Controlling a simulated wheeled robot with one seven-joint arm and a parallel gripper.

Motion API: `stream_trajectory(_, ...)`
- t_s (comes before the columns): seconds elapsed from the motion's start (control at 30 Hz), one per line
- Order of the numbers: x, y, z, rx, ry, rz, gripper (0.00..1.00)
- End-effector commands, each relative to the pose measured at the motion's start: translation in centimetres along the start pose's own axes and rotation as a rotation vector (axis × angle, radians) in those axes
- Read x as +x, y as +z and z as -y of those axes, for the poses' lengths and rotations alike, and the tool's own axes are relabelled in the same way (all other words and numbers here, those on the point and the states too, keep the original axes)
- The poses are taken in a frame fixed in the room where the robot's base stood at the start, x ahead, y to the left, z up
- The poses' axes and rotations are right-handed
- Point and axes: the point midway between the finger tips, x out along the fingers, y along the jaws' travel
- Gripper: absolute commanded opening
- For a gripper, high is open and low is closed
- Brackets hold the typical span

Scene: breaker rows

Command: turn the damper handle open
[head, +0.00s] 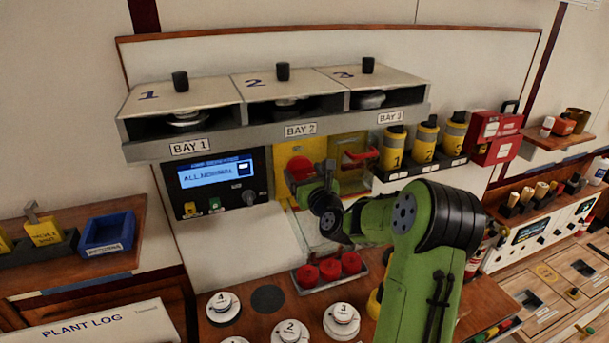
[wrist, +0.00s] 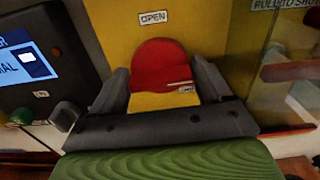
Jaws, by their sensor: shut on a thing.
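The damper handle (wrist: 160,62) is a red rounded piece on a yellow panel, under a label reading OPEN (wrist: 153,17). In the head view its red shape (head: 299,164) shows on the yellow panel below the BAY 2 sign. My gripper (wrist: 163,78) has one dark finger on each side of the handle and is shut on it. In the head view my gripper (head: 310,176) covers part of the handle. A small label (wrist: 187,89) sits low on the handle; its text is too small to read.
A control box with a blue screen (head: 214,174) stands just left of the handle. A clear cover with a red bar (head: 362,154) is just right. Yellow canisters (head: 394,148) stand further right. Red knobs (head: 329,268) sit on the bench below.

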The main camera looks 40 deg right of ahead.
Motion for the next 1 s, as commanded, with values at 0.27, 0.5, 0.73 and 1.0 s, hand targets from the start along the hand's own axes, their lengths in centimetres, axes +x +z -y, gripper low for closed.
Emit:
stream_trajectory(0.27, 0.0, -0.13, -0.12, -0.177, 0.0, 0.0, 0.48)
stream_trajectory(0.5, 0.0, -0.23, -0.26, -0.403, 0.001, 0.001, 0.48)
stream_trajectory(0.73, 0.01, -0.35, -0.32, -0.622, 0.0, 0.003, 0.48)
stream_trajectory(1.0, 0.01, -0.5, -0.45, -0.878, 0.0, 0.003, 0.48)
